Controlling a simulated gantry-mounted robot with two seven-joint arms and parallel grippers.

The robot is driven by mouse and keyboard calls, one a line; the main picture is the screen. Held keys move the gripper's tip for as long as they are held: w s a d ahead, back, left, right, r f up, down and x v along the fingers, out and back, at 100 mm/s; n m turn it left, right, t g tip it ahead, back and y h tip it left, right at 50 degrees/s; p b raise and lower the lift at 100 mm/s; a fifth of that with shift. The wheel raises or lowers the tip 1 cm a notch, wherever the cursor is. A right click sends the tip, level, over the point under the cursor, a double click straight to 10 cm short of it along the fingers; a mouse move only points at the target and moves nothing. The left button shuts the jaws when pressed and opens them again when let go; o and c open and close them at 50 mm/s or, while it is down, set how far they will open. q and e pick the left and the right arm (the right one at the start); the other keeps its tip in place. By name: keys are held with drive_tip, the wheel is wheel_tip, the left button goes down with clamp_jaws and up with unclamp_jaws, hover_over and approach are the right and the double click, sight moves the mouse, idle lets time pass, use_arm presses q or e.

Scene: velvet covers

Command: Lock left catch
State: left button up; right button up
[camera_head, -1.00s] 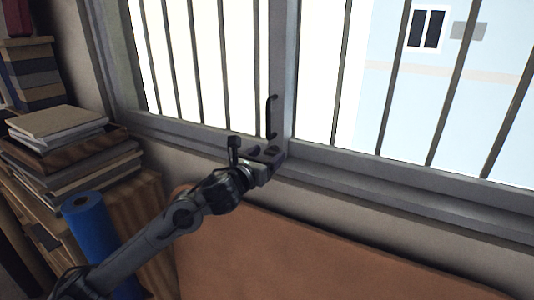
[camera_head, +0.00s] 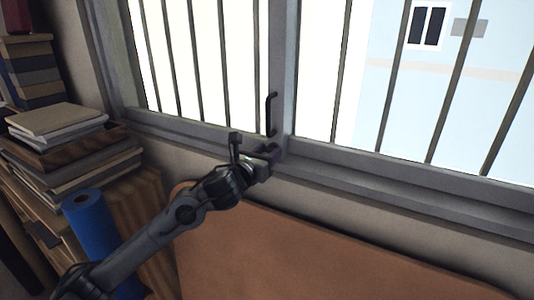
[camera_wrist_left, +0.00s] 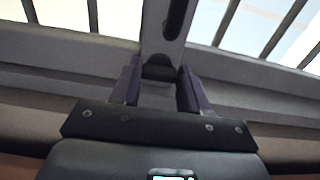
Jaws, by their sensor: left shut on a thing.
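The sliding window has a dark vertical handle (camera_head: 271,115) on its middle upright. It also shows at the top of the left wrist view (camera_wrist_left: 176,18). My left gripper (camera_head: 270,154) is at the foot of that upright, just below the handle, against the lower frame. In the left wrist view, the two purple-grey fingers (camera_wrist_left: 160,88) stand on either side of a small dark piece (camera_wrist_left: 158,72) at the upright's base, which seems to be the catch. The gripper is shut on it. The catch is mostly hidden by the gripper in the head view. My right gripper is not in view.
Vertical bars stand behind the glass. A brown padded panel (camera_head: 300,262) lies below the sill (camera_head: 400,190). At left are a stack of books (camera_head: 70,150), a blue roll (camera_head: 92,235) and a wooden cabinet (camera_head: 140,195). The sill to the right is clear.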

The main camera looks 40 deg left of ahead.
use_arm(q)
drive_tip(key=shift+n, duration=0.3)
drive_tip(key=n+b, duration=0.1)
drive_tip(key=n, duration=0.3)
drive_tip(key=shift+a, duration=0.1)
drive_tip(key=n, duration=0.4)
drive_tip(key=shift+f+n, duration=0.1)
drive_tip(key=shift+n, duration=0.2)
drive_tip(key=n, duration=0.4)
drive_tip(key=shift+a, duration=0.1)
drive_tip(key=shift+f+n+p, duration=0.15)
drive_tip(key=shift+n+p, duration=0.15)
drive_tip(key=shift+n, duration=1.9)
drive_tip(key=o, duration=1.1)
drive_tip(key=shift+c, duration=0.2)
